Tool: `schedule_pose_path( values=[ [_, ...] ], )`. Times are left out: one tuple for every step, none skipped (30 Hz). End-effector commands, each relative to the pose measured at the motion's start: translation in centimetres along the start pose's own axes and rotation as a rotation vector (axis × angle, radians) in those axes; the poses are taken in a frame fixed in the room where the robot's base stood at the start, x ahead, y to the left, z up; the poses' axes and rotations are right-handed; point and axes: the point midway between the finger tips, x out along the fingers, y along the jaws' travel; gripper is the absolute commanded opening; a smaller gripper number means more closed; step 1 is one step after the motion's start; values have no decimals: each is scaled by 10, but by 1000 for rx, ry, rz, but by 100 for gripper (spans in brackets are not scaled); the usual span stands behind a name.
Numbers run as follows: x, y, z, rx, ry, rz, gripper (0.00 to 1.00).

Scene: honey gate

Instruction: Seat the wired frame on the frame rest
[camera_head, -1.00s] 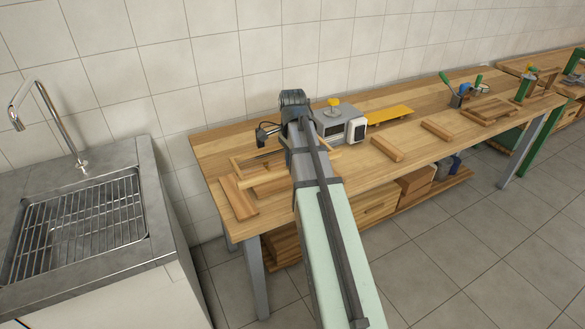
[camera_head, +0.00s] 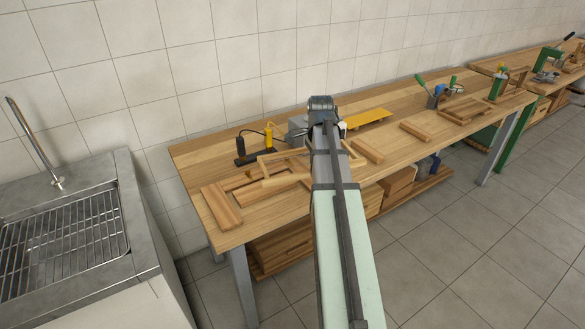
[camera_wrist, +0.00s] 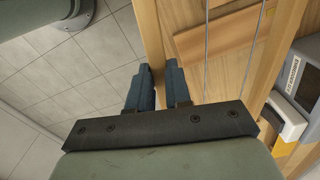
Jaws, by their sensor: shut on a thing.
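In the wrist view my gripper (camera_wrist: 158,66) is shut on one wooden side bar of the wired frame (camera_wrist: 149,35). Thin grey wires run along the frame inside its bars, and its opposite bar (camera_wrist: 284,45) shows at the right. In the head view the pale wooden frame (camera_head: 284,155) appears at the left of my arm, over the bench; its right part and my fingers are hidden behind the arm. Flat wooden pieces (camera_head: 221,207) lie below and left of it. I cannot tell which of them is the frame rest, nor whether the frame touches anything.
A black stand with a yellow-handled tool (camera_head: 268,138) stands behind the frame. A grey box (camera_head: 298,124) is partly hidden by my arm. A yellow strip (camera_head: 366,117) and wooden blocks (camera_head: 415,131) lie to the right. The sink (camera_head: 62,235) is at the left.

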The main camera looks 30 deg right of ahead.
Motion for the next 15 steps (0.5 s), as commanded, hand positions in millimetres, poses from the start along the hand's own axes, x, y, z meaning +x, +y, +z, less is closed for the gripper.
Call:
schedule_pose_path(
  values=[
    [1, -1, -19, 28, 0, 0, 0],
    [1, -2, -28, 41, 0, 0, 0],
    [2, -2, -42, 60, 0, 0, 0],
    [2, -3, -51, 73, 0, 0, 0],
    [3, -3, -62, 88, 0, 0, 0],
    [3, -4, -75, 106, 0, 0, 0],
    [4, -5, -86, 120, 0, 0, 0],
    [4, -6, -96, 134, 0, 0, 0],
    [4, -7, -111, 153, 0, 0, 0],
    [4, -8, -122, 166, 0, 0, 0],
    [5, -9, -133, 180, 0, 0, 0],
    [5, -10, -148, 198, 0, 0, 0],
    [5, -12, -161, 213, 0, 0, 0],
    [5, -13, -172, 226, 0, 0, 0],
    [6, -14, -189, 245, 0, 0, 0]
  ],
)
